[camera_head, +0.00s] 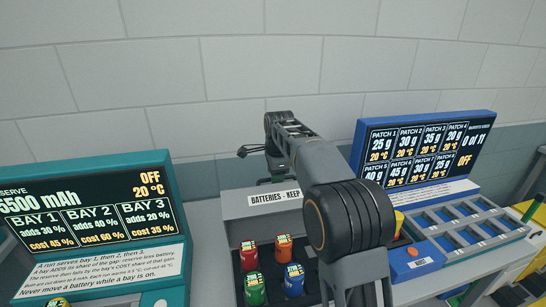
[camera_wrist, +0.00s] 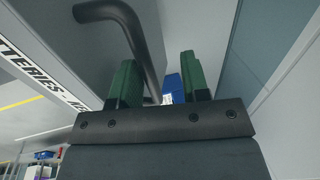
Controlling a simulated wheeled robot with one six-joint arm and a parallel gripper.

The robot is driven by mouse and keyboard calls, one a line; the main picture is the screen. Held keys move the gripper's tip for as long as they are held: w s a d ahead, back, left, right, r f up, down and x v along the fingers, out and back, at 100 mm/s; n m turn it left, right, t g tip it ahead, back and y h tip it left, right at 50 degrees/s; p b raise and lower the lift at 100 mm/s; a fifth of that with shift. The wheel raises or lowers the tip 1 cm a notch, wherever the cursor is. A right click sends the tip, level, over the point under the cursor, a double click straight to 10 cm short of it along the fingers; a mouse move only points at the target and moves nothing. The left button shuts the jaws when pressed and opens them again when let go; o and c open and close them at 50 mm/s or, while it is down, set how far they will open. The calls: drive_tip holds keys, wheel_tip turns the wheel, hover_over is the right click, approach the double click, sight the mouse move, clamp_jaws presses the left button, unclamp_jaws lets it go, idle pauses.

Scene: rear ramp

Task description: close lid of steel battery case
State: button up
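The steel battery case (camera_head: 237,237) stands in the middle of the head view with its grey lid (camera_head: 244,227) raised. A white label reading "BATTERIES - KEEP" (camera_head: 288,197) is on the lid. Red, orange, green and blue batteries stand inside the case. In the wrist view the lid (camera_wrist: 62,40) fills the upper left, with a dark bent bar handle (camera_wrist: 128,22). My gripper (camera_wrist: 158,58) has its two green fingers apart, and the bar's lower end shows between them. I cannot tell whether they touch it.
A teal display console (camera_head: 95,220) stands left of the case. A blue-framed patch display (camera_head: 425,150) and a grey rack of slots (camera_head: 455,235) stand at the right. A tiled wall (camera_head: 270,65) rises behind. My arm covers the case's right side.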

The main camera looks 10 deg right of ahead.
drive_tip(key=shift+w+f+g+p, duration=0.15)
drive_tip(key=shift+w+g+p, duration=0.25)
drive_tip(key=shift+w+p, duration=0.4)
drive_tip(key=shift+d, duration=0.15)
wheel_tip(320, 180, up, 16)
drive_tip(key=s+p, duration=0.3)
drive_tip(key=p, duration=0.1)
drive_tip(key=shift+f, duration=0.25)
idle(0.9)
drive_tip(key=shift+w, duration=0.1)
